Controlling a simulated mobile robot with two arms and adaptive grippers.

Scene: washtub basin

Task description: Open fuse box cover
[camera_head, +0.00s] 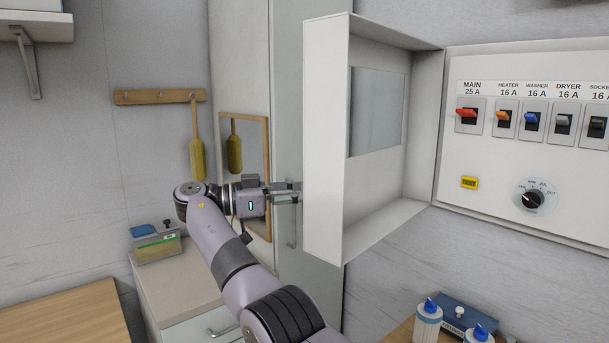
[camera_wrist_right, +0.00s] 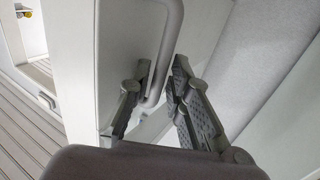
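The white fuse box cover (camera_head: 324,140) stands swung out wide to the left of the box (camera_head: 520,140). Its hollow inside faces right, and the breaker switches are exposed. My right gripper (camera_head: 288,192) is at the left, outer side of the cover. In the wrist view, a grey bar handle (camera_wrist_right: 172,45) on a white panel (camera_wrist_right: 108,60) runs down between the fingers of this gripper (camera_wrist_right: 162,85). The fingers are apart, with a gap beside the bar; firm contact is not clear. My left gripper is out of view.
A tall pale cabinet (camera_head: 288,40) stands behind the gripper. A wooden rack (camera_head: 160,97) with a hanging yellow brush and a framed mirror are further left. Bottles (camera_head: 428,322) stand on a surface below the box. The space before the breakers is clear.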

